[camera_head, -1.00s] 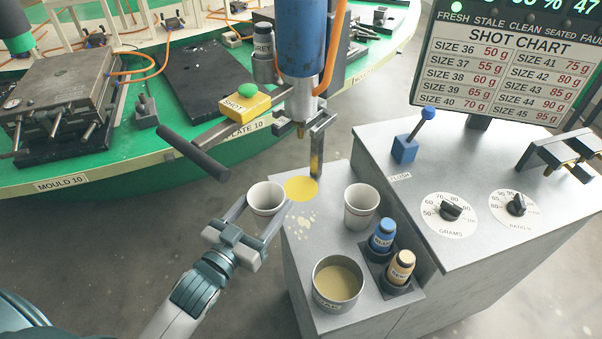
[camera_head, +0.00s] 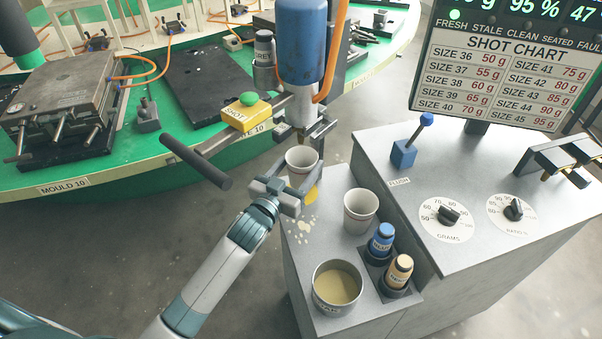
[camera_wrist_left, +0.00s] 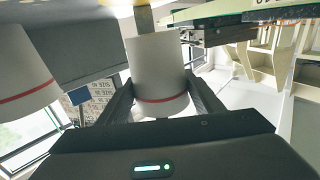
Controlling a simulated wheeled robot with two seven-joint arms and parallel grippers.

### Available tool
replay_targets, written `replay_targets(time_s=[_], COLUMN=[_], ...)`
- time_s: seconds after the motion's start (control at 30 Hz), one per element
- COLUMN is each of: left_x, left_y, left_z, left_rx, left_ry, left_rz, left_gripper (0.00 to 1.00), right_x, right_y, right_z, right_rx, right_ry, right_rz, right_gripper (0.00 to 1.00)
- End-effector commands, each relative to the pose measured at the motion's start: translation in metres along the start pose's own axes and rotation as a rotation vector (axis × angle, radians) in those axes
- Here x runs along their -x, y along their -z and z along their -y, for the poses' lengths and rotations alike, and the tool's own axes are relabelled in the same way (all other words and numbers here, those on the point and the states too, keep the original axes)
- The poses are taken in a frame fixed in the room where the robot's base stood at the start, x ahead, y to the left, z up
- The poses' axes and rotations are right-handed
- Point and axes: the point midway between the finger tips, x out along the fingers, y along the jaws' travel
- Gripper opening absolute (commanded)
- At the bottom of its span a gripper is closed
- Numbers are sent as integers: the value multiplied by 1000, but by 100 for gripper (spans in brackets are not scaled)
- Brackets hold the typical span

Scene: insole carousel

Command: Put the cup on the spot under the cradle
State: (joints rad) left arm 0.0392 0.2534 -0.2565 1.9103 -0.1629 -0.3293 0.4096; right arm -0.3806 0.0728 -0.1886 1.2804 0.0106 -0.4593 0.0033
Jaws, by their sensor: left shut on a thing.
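The cup (camera_head: 302,159), white with a thin red band, is held upright between the fingers of my left gripper (camera_head: 289,184). In the left wrist view the cup (camera_wrist_left: 158,72) sits between both fingers. It is just below the nozzle and the metal cradle (camera_head: 321,128). The yellow spot (camera_head: 311,194) is partly hidden behind the gripper and cup, which look to be above the grey top. The nozzle tip (camera_wrist_left: 143,19) shows over the cup in the wrist view. My right gripper is not in view.
A second white cup (camera_head: 360,211) stands close to the right, with blue (camera_head: 382,238) and tan (camera_head: 399,269) bottles and a metal pot (camera_head: 338,287) in front. A dark bar handle (camera_head: 196,162) reaches in from the left. The green carousel (camera_head: 120,172) lies behind.

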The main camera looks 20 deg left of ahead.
Motion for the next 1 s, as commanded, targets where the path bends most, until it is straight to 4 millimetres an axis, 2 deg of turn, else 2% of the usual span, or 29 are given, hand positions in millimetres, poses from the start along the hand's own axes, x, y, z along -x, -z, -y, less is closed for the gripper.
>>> replay_targets(time_s=[0.27, 0.6, 1.0], left_x=[0, 1, 1], left_y=[-2, -35, -39], left_z=[0, 0, 0], left_rx=[1, 0, 0], left_ry=[0, 0, -1], left_rz=[1, 2, 1], left_gripper=[35, 35, 35], right_x=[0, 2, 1], right_y=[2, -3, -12], right_z=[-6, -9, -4], right_rx=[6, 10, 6], right_ry=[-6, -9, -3], right_rz=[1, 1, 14], right_gripper=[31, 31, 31])
